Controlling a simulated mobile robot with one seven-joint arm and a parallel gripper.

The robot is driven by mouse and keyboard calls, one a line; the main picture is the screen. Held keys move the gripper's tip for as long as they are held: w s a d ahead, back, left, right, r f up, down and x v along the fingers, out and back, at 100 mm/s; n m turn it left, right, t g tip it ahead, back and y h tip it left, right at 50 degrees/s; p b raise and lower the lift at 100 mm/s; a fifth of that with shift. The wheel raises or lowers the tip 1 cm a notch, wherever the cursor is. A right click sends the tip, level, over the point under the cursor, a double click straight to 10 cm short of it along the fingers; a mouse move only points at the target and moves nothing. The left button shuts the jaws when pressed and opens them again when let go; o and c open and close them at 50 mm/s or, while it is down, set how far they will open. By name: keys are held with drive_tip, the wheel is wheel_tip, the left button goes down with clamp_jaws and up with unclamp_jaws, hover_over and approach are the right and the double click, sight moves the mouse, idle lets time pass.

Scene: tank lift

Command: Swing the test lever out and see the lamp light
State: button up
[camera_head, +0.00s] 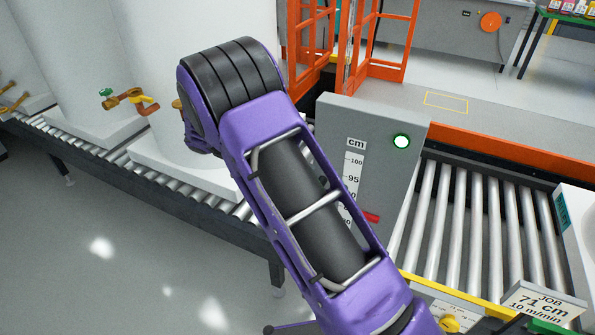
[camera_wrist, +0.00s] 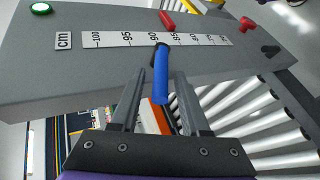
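A blue-handled lever (camera_wrist: 160,76) sticks out from the grey gauge panel in the wrist view, below the cm scale. My gripper (camera_wrist: 160,76) has its two fingers apart, one on each side of the blue handle, with gaps visible between handle and fingers. A round lamp (camera_head: 401,141) with a green rim and a bright, whitish-green face is at the panel's upper right in the head view. It also shows at the top left of the wrist view (camera_wrist: 41,8). In the head view, my purple arm hides the lever and gripper.
The grey panel (camera_head: 380,125) carries a cm scale (camera_wrist: 155,40) and a red pointer (camera_wrist: 167,20). A red knob (camera_wrist: 248,24) is on the panel's far side. Rollers (camera_head: 455,215) lie to the right, beside a "71 cm" job sign (camera_head: 540,303). White tanks (camera_head: 130,60) stand at left.

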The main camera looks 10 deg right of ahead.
drive_tip(key=shift+a, duration=0.1)
drive_tip(key=p+v, duration=0.1)
drive_tip(key=v, duration=1.6)
drive_tip(key=shift+a+r, duration=0.1)
drive_tip(key=shift+r, duration=0.1)
